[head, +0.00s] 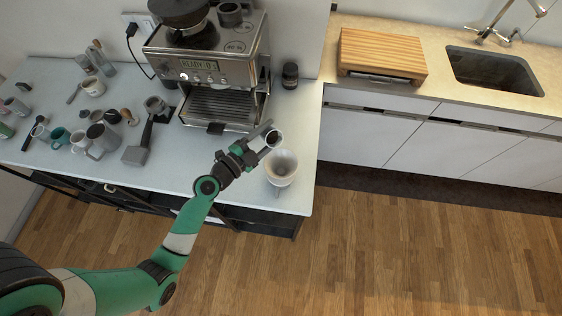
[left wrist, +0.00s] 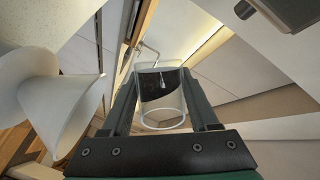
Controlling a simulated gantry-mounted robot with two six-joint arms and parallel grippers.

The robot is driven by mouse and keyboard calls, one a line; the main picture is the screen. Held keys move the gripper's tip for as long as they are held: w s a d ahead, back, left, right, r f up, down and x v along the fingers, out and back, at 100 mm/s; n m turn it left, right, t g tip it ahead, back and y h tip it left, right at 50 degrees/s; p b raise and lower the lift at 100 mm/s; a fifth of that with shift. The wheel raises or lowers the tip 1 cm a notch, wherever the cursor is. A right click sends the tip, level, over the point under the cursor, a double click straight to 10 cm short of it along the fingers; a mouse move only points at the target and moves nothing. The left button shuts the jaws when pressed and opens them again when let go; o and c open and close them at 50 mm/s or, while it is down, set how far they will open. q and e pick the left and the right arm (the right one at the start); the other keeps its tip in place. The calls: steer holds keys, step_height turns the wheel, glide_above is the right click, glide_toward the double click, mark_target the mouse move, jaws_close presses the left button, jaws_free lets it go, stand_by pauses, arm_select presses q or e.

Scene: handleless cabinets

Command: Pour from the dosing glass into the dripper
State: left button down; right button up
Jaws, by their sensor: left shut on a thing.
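My left gripper (head: 262,141) is shut on the dosing glass (head: 274,139), a small clear cup with dark contents. In the left wrist view the glass (left wrist: 161,98) sits between the two fingers, with dark matter inside it. I cannot tell exactly how far it is tilted. The dripper (head: 282,162) is a white cone near the right end of the counter. The glass is beside and behind its rim in the head view, close to it. In the left wrist view the dripper (left wrist: 62,100) is to the left of the fingers. My right gripper is not in view.
An espresso machine (head: 208,70) stands behind the glass, with a dark jar (head: 290,76) to its right. Mugs, a pitcher (head: 102,137) and a portafilter (head: 142,142) crowd the counter's left. The counter (head: 303,125) is bare right of the dripper, ending at an edge.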

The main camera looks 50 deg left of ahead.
mark_target(269, 146)
arm_select(q)
steer(key=shift+r+m+t+b, duration=0.3)
steer(key=shift+m, duration=0.3)
steer(key=shift+f+m+b, duration=0.45)
steer(key=shift+m+b, duration=0.35)
steer(key=shift+b, duration=0.4)
steer(key=shift+s+d+r+m+t+b, duration=0.1)
steer(key=shift+d+r+m+t+b, duration=0.1)
steer(key=shift+d+m+b, duration=0.4)
steer(key=shift+s+d+r+m+t+b, duration=0.1)
steer(key=shift+d+m+t+b, duration=0.15)
steer(key=shift+b, duration=0.6)
steer(key=shift+r+m+t+b, duration=0.35)
steer(key=shift+m+b, duration=0.6)
steer(key=shift+b, duration=0.85)
steer(key=shift+d+r+m+b, duration=0.25)
steer(key=shift+m+b, duration=0.55)
steer(key=shift+b, duration=0.85)
steer(key=shift+s+d+f+m+t+h+b, duration=0.2)
steer(key=shift+m+b, duration=0.35)
steer(key=shift+b, duration=0.9)
steer(key=shift+w+d+f+m+t+h+b, duration=0.1)
steer(key=shift+f+m+t+h+b, duration=0.35)
steer(key=shift+b, duration=0.95)
steer(key=shift+r, duration=0.2)
steer(key=shift+m+b, duration=0.5)
steer(key=shift+b, duration=0.2)
